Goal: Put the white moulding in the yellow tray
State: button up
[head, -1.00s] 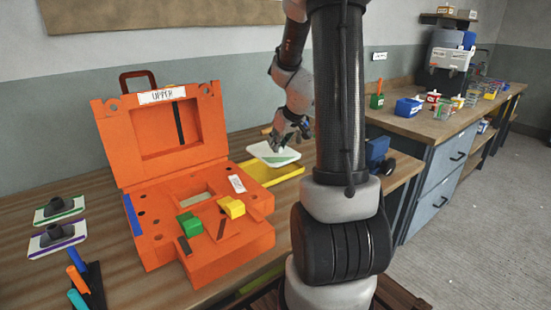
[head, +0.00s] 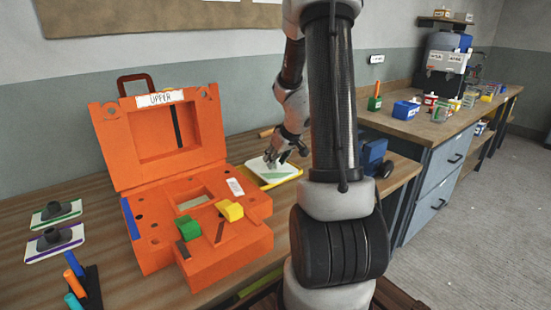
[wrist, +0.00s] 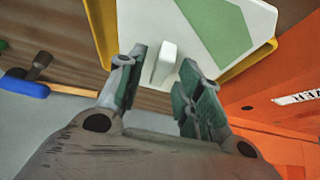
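The white moulding (head: 244,186) is a flat white plate with a green patch and an upright white grip. It lies in the yellow tray (head: 284,179), with yellow rim showing along its edges. The wrist view shows the moulding (wrist: 150,25) close up, with the tray rim (wrist: 101,30) to its left and right. My gripper (wrist: 163,85) is open, with its two fingers on either side of the white grip and a gap to it. In the head view my gripper (head: 276,162) is low over the moulding and hides part of it.
A large orange mould case (head: 165,240) stands open just left of the tray, with a green block (head: 188,228) and a yellow block (head: 229,210) on it. A blue object (head: 371,152) is right of the tray, partly behind my arm.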

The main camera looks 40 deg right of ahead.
jog(key=shift+r, duration=0.35)
jog(key=v, duration=1.1)
jog(key=s+a+r+g+y, duration=0.1)
jog(key=s+a+r, duration=0.3)
jog(key=a, duration=0.2)
jog(key=s+a+r, duration=0.3)
jog(key=s+a, duration=0.2)
jog(key=a, duration=0.2)
jog(key=s+a+r+g, duration=0.1)
jog(key=s+a, duration=0.1)
jog(key=s, duration=0.7)
jog(key=shift+s+a+r+h, duration=0.2)
jog(key=shift+s+r+h, duration=0.15)
jog(key=shift+h, duration=0.05)
